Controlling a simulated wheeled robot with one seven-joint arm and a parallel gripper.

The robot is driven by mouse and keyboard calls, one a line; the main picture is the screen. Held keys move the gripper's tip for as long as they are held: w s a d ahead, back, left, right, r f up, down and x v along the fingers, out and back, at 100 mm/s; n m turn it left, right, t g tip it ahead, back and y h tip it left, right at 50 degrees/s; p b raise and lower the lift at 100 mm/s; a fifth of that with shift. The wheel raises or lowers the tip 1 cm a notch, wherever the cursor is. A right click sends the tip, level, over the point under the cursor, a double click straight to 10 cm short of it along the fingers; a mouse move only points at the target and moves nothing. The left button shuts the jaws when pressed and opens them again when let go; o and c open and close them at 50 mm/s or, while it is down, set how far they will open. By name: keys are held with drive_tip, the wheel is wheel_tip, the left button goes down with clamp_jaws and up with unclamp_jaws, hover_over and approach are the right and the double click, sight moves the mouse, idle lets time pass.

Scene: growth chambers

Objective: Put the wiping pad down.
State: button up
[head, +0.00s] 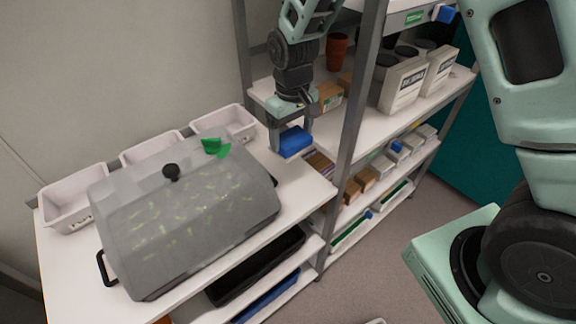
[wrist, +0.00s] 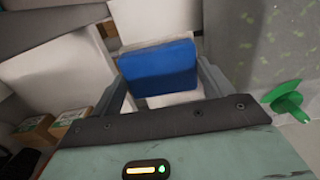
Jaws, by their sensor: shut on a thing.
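The wiping pad (head: 295,141) is a blue block. My gripper (head: 291,145) is shut on it, at the right end of the white bench top beside the shelf post. In the wrist view the blue pad (wrist: 160,69) sits between the two fingers of my gripper (wrist: 162,82), with pale surfaces behind it. I cannot tell whether the pad touches the bench top or hangs just above it.
White trays (head: 224,122) line the back. A shelf rack (head: 355,130) with boxes (head: 404,84) stands right.

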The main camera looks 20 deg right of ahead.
wheel_tip(320, 180, down, 8)
drive_tip(key=p, duration=0.1)
drive_tip(key=shift+f, duration=0.2)
drive_tip(key=shift+f, duration=0.4)
drive_tip(key=shift+f, duration=0.2)
drive_tip(key=o, duration=0.9)
drive_tip(key=shift+c, duration=0.2)
drive_tip(key=shift+r, duration=0.1)
